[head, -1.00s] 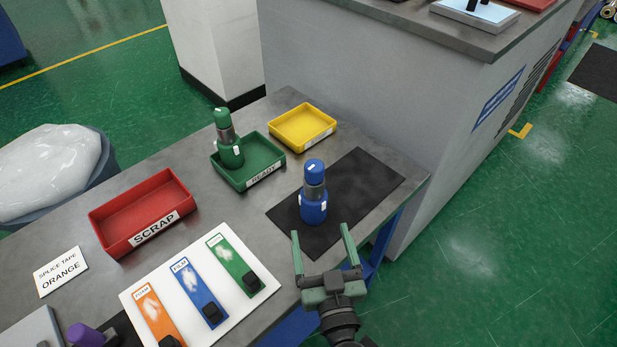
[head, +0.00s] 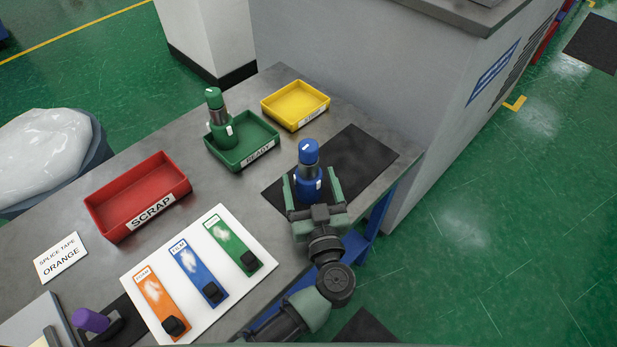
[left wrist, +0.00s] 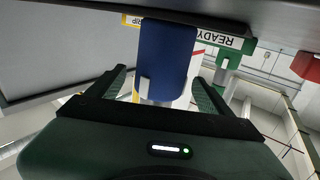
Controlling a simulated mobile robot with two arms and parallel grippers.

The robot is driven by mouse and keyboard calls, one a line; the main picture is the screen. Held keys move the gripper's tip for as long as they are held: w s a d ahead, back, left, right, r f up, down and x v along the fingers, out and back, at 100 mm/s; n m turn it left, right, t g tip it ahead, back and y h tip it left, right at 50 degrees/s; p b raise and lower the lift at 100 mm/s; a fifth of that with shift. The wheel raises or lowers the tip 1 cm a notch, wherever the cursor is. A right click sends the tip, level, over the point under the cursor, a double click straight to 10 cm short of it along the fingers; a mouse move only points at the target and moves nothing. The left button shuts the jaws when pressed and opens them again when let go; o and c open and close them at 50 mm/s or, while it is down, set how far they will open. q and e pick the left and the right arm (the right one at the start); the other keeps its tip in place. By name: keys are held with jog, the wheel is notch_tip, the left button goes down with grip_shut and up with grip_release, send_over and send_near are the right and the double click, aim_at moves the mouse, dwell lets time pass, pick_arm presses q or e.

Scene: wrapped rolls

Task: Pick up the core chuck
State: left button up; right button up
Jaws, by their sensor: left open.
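A blue core chuck (head: 309,152) with a grey metal middle stands upright on the black mat (head: 359,159). My left gripper (head: 311,186) is open, with one green finger on each side of the chuck's lower blue body. In the left wrist view the blue chuck (left wrist: 165,52) lies between the open fingers of the left gripper (left wrist: 160,82); I cannot tell whether either finger touches it. A similar green chuck (head: 220,118) stands in the green READY tray (head: 262,150). My right gripper is not in view.
A yellow tray (head: 297,104) and a red SCRAP tray (head: 137,197) stand on the grey bench. A white board (head: 247,222) with several coloured strips lies left of my arm. A grey wall (head: 350,75) rises behind the mat.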

aim_at(310, 160)
pick_arm(q)
grip_shut()
jog(key=shift+r, duration=0.1)
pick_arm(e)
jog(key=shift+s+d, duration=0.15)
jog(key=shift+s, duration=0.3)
pick_arm(q)
notch_tip(310, 160, up, 10)
jog(key=shift+p, duration=0.65)
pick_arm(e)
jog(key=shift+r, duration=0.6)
pick_arm(q)
jog(key=shift+p, duration=0.75)
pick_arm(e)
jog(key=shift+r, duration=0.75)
pick_arm(q)
jog(key=shift+f+b, duration=0.3)
jog(key=shift+f, duration=0.4)
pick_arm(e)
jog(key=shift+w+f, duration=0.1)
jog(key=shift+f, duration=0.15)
pick_arm(q)
jog(key=shift+f, duration=0.35)
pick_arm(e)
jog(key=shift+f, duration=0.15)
